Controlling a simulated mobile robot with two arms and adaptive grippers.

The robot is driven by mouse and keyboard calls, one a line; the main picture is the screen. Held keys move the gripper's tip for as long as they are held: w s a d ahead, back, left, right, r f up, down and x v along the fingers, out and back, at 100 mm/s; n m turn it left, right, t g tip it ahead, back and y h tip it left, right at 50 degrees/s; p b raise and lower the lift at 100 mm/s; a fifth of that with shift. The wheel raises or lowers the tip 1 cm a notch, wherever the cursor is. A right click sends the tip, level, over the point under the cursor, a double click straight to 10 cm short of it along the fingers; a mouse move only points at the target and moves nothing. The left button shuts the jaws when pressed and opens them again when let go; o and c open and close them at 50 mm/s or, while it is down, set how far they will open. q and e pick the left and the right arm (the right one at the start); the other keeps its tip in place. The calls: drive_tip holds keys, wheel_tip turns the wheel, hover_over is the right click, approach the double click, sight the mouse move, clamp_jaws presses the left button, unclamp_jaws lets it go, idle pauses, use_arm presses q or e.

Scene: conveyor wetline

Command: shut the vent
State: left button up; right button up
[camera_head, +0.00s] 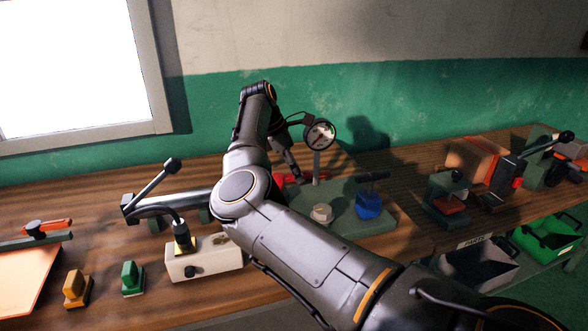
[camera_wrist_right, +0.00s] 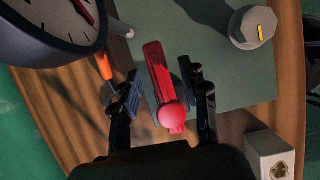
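A red lever with a round ball end (camera_wrist_right: 171,115) lies over a grey-green plate (camera_wrist_right: 225,85) in the right wrist view. I take it to be the vent handle, though no label shows. My right gripper (camera_wrist_right: 163,85) is open, with one finger on each side of the lever and a gap visible on both sides. In the head view the red lever (camera_head: 290,179) is partly hidden by my right arm, and the right gripper (camera_head: 297,172) points down at it beside the gauge (camera_head: 320,135). The gauge fills the upper left of the wrist view. My left gripper is not in view.
A blue valve with a dark T-handle (camera_head: 368,206) and a pale hex knob (camera_head: 322,213) stand on the same plate. Left are a white block (camera_head: 205,262) and yellow (camera_head: 75,288) and green (camera_head: 132,279) pieces. Clamps stand right; a dark bin (camera_head: 482,266) is below.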

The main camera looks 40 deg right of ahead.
sight(278, 176)
drive_tip(key=v, duration=1.2)
idle(0.3)
